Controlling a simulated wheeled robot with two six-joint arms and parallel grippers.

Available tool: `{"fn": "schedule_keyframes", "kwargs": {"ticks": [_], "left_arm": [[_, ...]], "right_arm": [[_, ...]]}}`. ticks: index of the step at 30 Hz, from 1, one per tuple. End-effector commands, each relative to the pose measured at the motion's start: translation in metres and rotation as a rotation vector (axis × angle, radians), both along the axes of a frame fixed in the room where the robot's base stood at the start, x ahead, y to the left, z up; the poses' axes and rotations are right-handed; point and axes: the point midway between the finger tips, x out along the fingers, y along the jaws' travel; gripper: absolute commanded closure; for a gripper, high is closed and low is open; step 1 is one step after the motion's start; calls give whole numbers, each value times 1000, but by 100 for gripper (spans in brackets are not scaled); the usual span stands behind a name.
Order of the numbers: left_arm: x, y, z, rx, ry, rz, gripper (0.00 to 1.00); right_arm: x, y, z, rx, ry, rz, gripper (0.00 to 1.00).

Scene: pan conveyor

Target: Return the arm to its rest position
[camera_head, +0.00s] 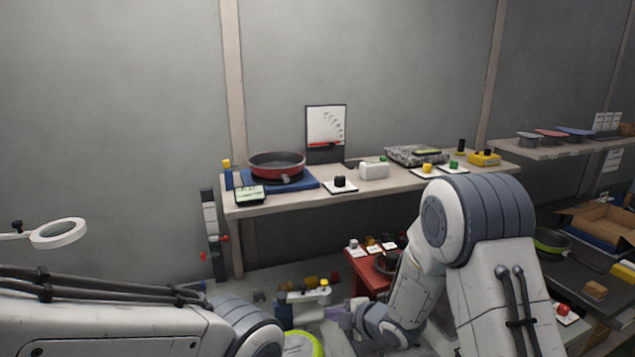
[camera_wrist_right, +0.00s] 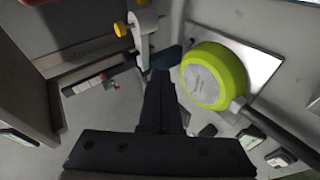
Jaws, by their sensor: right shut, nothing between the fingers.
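My right arm reaches down from the right in the head view. Its gripper (camera_head: 337,314) is low near the middle, beside a white fixture with yellow parts (camera_head: 318,292). In the right wrist view the dark fingers (camera_wrist_right: 160,82) are together with nothing between them. A lime-green pan (camera_wrist_right: 213,76) lies to the right of the fingers, apart from them, on a pale plate (camera_wrist_right: 262,66). Part of this green pan also shows at the bottom of the head view (camera_head: 303,345). My left arm crosses the lower left, and its gripper is out of the picture.
A red stand (camera_head: 367,276) is close behind my right forearm. At the right are a dark table (camera_head: 575,277) and an open cardboard box (camera_head: 600,222).

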Motion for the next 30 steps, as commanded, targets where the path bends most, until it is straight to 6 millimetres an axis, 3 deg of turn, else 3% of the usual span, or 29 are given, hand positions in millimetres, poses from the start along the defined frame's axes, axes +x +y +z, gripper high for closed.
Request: {"fn": "schedule_keyframes", "kwargs": {"ticks": [1, 5, 8, 15, 18, 21, 24, 30], "left_arm": [[0, 0, 0, 0, 0, 0, 100], [0, 0, 0, 0, 0, 0, 100], [0, 0, 0, 0, 0, 0, 100], [0, 0, 0, 0, 0, 0, 100], [0, 0, 0, 0, 0, 0, 100], [0, 0, 0, 0, 0, 0, 100], [0, 0, 0, 0, 0, 0, 100], [0, 0, 0, 0, 0, 0, 100]], "right_arm": [[-10, 7, 17, -6, 65, -66, 100], [-54, 10, 44, 8, 278, -303, 100], [-103, 10, 62, 37, 445, -493, 100], [-252, 3, 94, 90, 846, -901, 100], [-301, -2, 101, 85, 966, -1011, 100], [-331, -6, 106, 70, 1039, -1077, 100], [-345, -8, 108, 60, 1074, -1109, 100], [-347, -9, 108, 58, 1080, -1118, 100]]}}
